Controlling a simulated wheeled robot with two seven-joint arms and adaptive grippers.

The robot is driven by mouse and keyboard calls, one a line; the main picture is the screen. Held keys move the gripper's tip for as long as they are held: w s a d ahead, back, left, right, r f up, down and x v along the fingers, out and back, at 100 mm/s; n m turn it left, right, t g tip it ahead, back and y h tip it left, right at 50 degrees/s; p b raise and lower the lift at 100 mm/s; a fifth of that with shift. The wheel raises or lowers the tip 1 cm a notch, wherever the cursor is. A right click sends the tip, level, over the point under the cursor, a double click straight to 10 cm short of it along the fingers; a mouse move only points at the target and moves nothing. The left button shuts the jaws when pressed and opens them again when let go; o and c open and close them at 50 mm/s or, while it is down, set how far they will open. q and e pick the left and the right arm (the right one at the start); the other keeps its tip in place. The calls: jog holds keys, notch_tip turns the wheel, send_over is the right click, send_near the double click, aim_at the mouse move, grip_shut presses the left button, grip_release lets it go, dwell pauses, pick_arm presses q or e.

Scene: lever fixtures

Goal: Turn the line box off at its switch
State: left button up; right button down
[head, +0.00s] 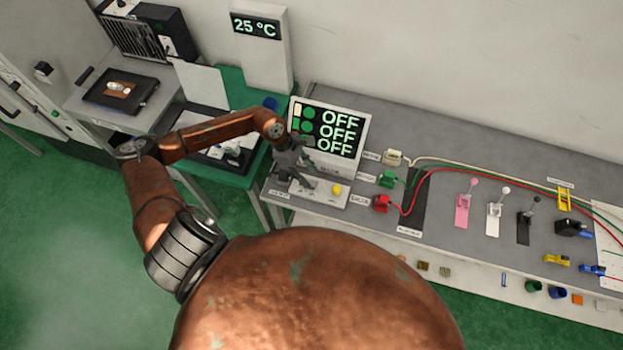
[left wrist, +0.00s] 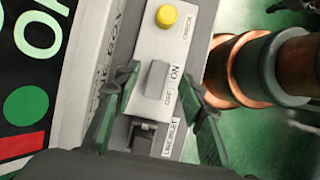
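The line box is a pale box with a sloped front plate (head: 318,195) and an upright screen (head: 327,132) that reads OFF on three lines. In the left wrist view its grey switch (left wrist: 157,80) sits between ON and OFF labels; which way it is set I cannot tell. My left gripper (head: 304,184) is over the front plate and hides the switch in the head view. In the left wrist view the gripper (left wrist: 162,84) is open, with one finger on each side of the switch; contact is unclear. My right gripper is not in view.
A yellow button (head: 336,189) is on the same plate. Red, green and white plugs with cables stand right of the box. Pink, white and black levers (head: 526,222) stand farther right on the grey bench (head: 440,240). A 25 °C display (head: 256,27) stands behind.

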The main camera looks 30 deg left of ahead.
pick_arm(q)
jog(key=v, duration=0.8)
